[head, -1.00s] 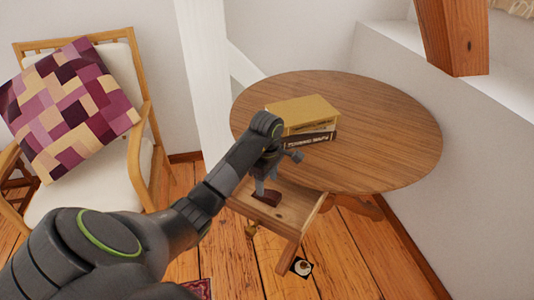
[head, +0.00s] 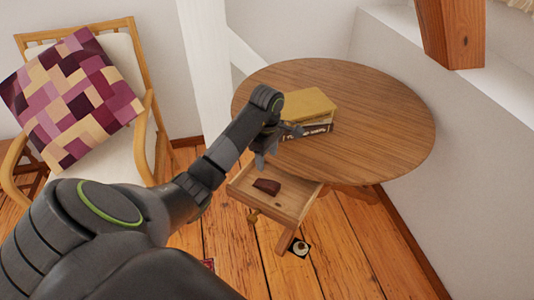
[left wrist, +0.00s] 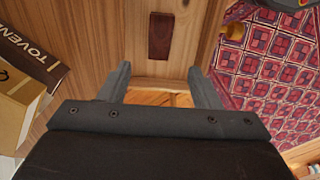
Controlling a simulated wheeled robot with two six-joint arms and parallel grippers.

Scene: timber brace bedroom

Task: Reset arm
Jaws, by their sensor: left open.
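My left arm reaches from the lower left in the head view, and its gripper (head: 272,148) is over the near edge of the round wooden table, just above the open drawer. In the left wrist view the gripper (left wrist: 160,85) has its two fingers spread with nothing between them. A small dark reddish-brown object (head: 267,187) lies in the open drawer (head: 297,203); it also shows in the left wrist view (left wrist: 161,36), beyond the fingertips and apart from them. My right gripper is not seen.
The round table (head: 385,125) holds a stack of books (head: 308,105) close beside the gripper. A chair with a patchwork cushion (head: 70,98) stands at the left, by a white post (head: 206,70). A small dark item (head: 300,247) is on the floor. The table's right side is clear.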

